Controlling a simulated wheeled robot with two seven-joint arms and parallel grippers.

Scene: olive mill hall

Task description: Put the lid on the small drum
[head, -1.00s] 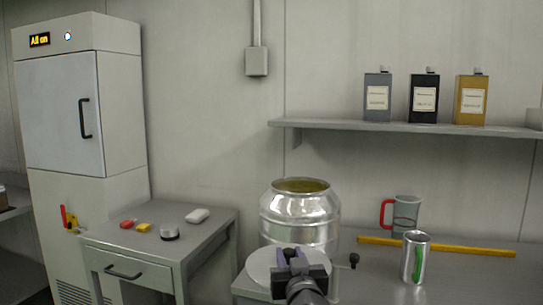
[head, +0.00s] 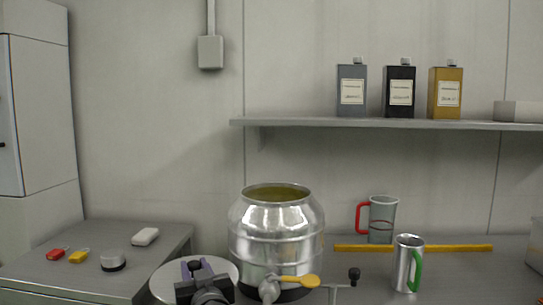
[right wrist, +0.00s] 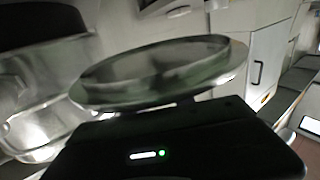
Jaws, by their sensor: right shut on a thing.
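The small drum (head: 277,222) is a shiny metal vessel, upright on the bench, with its round mouth open and a yellowish content inside. It also fills the left of the right wrist view (right wrist: 35,90). My right gripper (head: 197,268) is shut on the lid (head: 163,283), a round grey metal disc. The lid is in front and to the left of the drum, apart from its mouth. In the right wrist view the lid (right wrist: 165,72) looks tilted, with a raised rim. My left gripper is not in view.
A tap with a yellow handle (head: 299,281) is at the drum's front. A red-handled jug (head: 382,222), a green-handled mug (head: 407,262) and a yellow bar (head: 440,248) are to its right. A side table (head: 40,285) with small items is left. A shelf (head: 300,122) holds canisters.

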